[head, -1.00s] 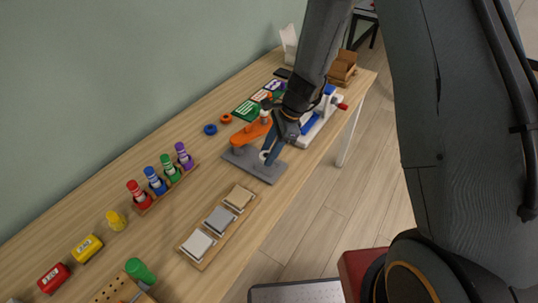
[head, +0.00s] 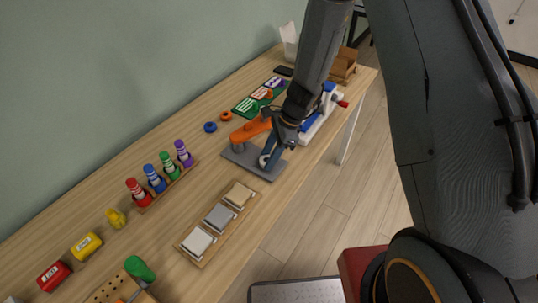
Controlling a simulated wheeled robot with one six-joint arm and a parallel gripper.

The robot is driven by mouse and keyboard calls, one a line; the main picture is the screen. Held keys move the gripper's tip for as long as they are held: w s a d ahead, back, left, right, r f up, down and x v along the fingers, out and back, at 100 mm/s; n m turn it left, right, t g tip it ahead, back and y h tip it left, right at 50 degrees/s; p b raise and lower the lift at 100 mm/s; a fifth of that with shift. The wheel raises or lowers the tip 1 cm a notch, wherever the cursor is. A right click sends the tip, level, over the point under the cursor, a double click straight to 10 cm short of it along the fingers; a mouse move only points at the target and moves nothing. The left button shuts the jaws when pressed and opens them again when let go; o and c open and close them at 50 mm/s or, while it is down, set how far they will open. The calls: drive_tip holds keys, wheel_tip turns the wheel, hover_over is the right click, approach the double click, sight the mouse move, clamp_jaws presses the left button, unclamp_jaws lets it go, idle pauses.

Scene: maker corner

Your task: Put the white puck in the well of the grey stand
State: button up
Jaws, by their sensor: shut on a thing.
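The grey stand (head: 239,157) is a flat plate with an orange arm (head: 250,130) rising over its back part, near the middle of the table. My gripper (head: 270,161) points down over the right part of the plate. It is shut on a small white puck (head: 264,161), of which only the left part shows beside the fingers. The fingers and the arm hide the well, and I cannot tell whether the puck touches the stand.
A wooden tray (head: 192,258) with white, grey and tan squares lies in front of the stand. Blue and orange rings (head: 210,127) lie behind it. A blue and white device (head: 322,112) stands close to the right of my arm. A rack of coloured bottles (head: 163,187) is at left.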

drive_tip(key=o, duration=1.1)
drive_tip(key=shift+o, duration=0.2)
drive_tip(key=shift+r, duration=0.15)
drive_tip(key=shift+r+p, duration=0.3)
drive_tip(key=shift+p, duration=0.05)
drive_tip(key=s+b+v, duration=0.1)
drive_tip(key=b+v, duration=0.1)
drive_tip(key=v, duration=0.9)
drive_tip(key=s+d+r+n+t+h, duration=0.1)
drive_tip(key=s+d+r+n+h, duration=0.1)
drive_tip(key=s+d+n, duration=0.3)
drive_tip(key=s+d+r+n+t+h, duration=0.1)
drive_tip(key=s+d+r+n+h, duration=0.1)
drive_tip(key=s+d+r+n, duration=0.3)
drive_tip(key=s+n, duration=0.4)
drive_tip(key=n, duration=0.2)
drive_tip(key=shift+s+d+r+n+h+b, duration=0.3)
drive_tip(key=shift+s+r, duration=0.05)
drive_tip(key=shift+s, duration=0.05)
